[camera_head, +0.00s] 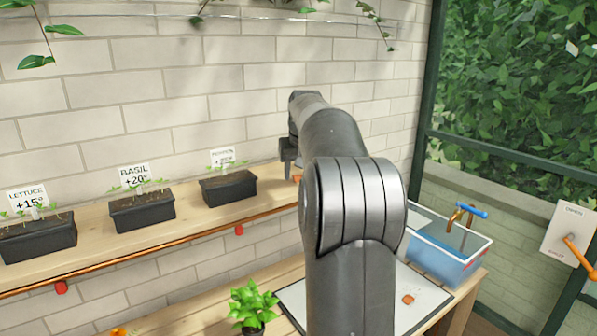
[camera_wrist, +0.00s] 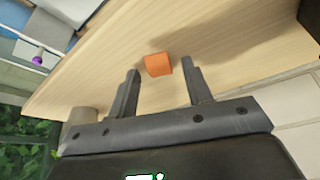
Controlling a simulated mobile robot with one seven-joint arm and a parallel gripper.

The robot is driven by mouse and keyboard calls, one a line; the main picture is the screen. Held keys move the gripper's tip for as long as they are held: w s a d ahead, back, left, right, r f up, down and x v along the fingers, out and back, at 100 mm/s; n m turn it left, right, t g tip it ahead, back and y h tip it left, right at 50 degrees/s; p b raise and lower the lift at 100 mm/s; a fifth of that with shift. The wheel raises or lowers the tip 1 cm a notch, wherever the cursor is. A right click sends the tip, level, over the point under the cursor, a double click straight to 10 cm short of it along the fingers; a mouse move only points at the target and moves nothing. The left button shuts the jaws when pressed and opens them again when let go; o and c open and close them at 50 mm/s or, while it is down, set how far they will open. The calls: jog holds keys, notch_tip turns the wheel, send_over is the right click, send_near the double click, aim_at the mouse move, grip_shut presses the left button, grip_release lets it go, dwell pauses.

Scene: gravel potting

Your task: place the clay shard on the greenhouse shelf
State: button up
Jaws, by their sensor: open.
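An orange clay shard (camera_wrist: 158,65) lies on the pale wooden shelf (camera_wrist: 225,28) in the wrist view, just beyond and between the fingertips. In the head view a small orange bit of it (camera_head: 297,178) shows on the greenhouse shelf (camera_head: 270,200), near its right end, partly hidden by my arm. My gripper (camera_head: 286,172) is at the shelf beside it, mostly hidden behind the wrist. The wrist view shows my gripper (camera_wrist: 160,68) open, with gaps on both sides of the shard and no finger touching it.
Planters labelled lettuce (camera_head: 38,238), basil (camera_head: 143,210) and a third (camera_head: 228,188) stand along the shelf to the left. Below, a white mat (camera_head: 425,285) holds another small orange piece (camera_head: 407,299). A leafy pot (camera_head: 252,305) and a blue-water basin (camera_head: 445,255) are on the bench.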

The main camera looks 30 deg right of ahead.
jog(key=v, duration=1.2)
jog(key=s+a+f+n, duration=0.1)
jog(key=s+a+f, duration=0.1)
jog(key=s+a, duration=0.5)
jog(key=s+a+f+n, duration=0.15)
jog(key=s+a, duration=0.25)
jog(key=a, duration=0.8)
jog(key=s+a+f+n+y, duration=0.1)
jog(key=s+a+f, duration=0.4)
jog(key=s+f, duration=0.4)
jog(key=s+a+f+t, duration=0.1)
jog(key=s+a+f, duration=0.5)
jog(key=s+f, duration=0.3)
jog(key=shift+n+y, duration=0.35)
jog(key=shift+y, duration=0.05)
